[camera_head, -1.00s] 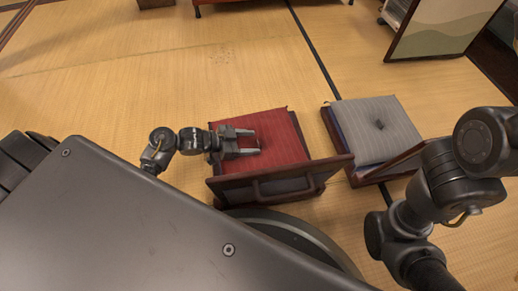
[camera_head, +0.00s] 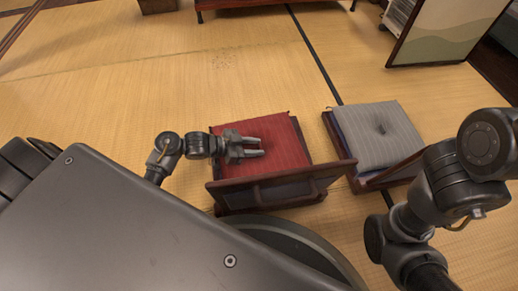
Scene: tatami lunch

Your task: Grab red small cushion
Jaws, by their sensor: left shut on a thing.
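The red cushion (camera_head: 285,130) is square and striped, and lies on the seat of a low wooden floor chair in front of me. My left gripper (camera_head: 263,147) reaches in from the left over the cushion. Its two fingers are drawn close together and shut on the red cushion's cloth near its middle. The cushion still lies on the seat; its left part is partly hidden by the gripper. My right arm (camera_head: 435,190) shows at the right, but its gripper is out of view.
The chair's dark wooden backrest (camera_head: 282,188) stands on the near side of the cushion. A grey cushion (camera_head: 375,140) with a dark tuft lies on a second floor chair to the right. A folding screen (camera_head: 440,30) stands at the far right. Tatami (camera_head: 130,90) is clear at left.

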